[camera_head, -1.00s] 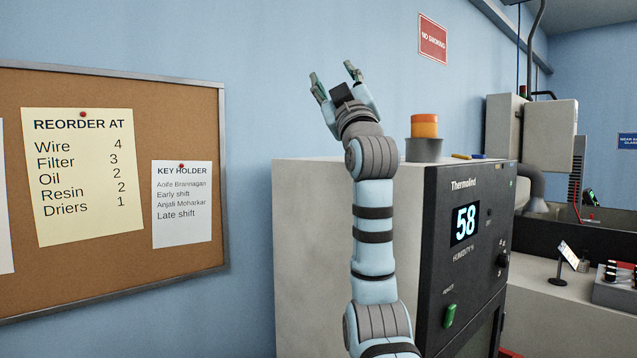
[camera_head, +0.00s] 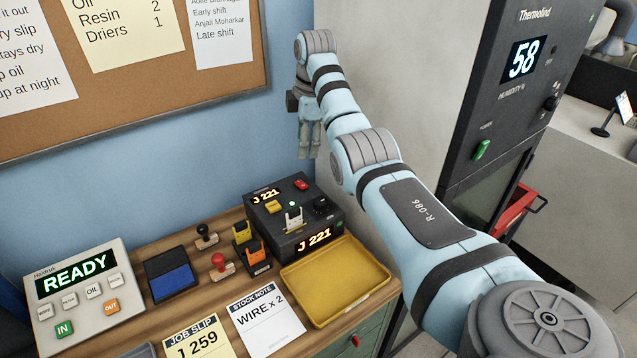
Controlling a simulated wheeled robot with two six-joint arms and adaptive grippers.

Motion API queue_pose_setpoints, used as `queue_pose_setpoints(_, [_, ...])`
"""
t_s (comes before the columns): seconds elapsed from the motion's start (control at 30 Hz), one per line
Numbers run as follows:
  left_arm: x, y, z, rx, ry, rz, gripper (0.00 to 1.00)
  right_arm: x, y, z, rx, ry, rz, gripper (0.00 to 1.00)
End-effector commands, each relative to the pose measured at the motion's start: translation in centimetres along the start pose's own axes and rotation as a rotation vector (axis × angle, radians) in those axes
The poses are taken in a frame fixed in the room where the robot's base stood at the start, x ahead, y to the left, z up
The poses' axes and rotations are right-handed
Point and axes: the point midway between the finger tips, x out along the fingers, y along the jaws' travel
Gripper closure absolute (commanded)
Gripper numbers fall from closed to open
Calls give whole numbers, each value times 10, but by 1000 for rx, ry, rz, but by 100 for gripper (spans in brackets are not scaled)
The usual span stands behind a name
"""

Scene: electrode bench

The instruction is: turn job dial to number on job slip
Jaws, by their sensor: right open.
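The job slip (camera_head: 198,342) is a cream paper on the wooden bench, reading J 259. The black job unit (camera_head: 275,222) stands at the back right of the bench and shows J 221 on its top and front displays. A black round knob (camera_head: 321,205), which looks like the job dial, is on its top right. My right gripper (camera_head: 310,150) points down in front of the wall, above and behind the unit, apart from it. It is open and empty. My left gripper is out of view.
A yellow tray (camera_head: 335,283) lies in front of the unit, empty. Left of the unit are stamps, a blue ink pad (camera_head: 172,275) and a keypad reading READY (camera_head: 85,292). A stock note (camera_head: 266,322) lies beside the slip. A grey cabinet (camera_head: 420,90) stands to the right.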

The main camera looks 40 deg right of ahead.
Motion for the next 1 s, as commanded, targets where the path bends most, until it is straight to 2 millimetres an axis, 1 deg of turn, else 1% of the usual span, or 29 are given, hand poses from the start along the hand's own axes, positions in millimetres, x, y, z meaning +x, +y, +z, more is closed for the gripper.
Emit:
queue_pose_setpoints(0.03, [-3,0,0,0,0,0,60,6,-14,16,-69,-23,-76,54])
queue_pose_setpoints(0.1, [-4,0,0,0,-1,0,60,15,-30,32,-154,-39,-159,54])
queue_pose_setpoints(0.17, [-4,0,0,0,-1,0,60,21,-36,38,-189,-42,-190,54])
queue_pose_setpoints(0.27, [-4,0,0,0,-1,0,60,36,-41,40,-199,-43,-198,54])
queue_pose_setpoints(0.37, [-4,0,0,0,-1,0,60,60,-45,41,-199,-44,-197,54])
queue_pose_setpoints(0.53, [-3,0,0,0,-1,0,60,109,-54,43,-197,-42,-195,54])
queue_pose_setpoints(0.6, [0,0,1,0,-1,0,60,128,-57,44,-198,-41,-194,54])
queue_pose_setpoints(0.7, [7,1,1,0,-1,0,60,148,-60,45,-197,-40,-191,54])
queue_pose_setpoints(0.83, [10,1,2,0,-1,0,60,159,-62,45,-197,-41,-190,54])
queue_pose_setpoints(1.0, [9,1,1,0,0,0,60,160,-62,46,-197,-41,-188,54])
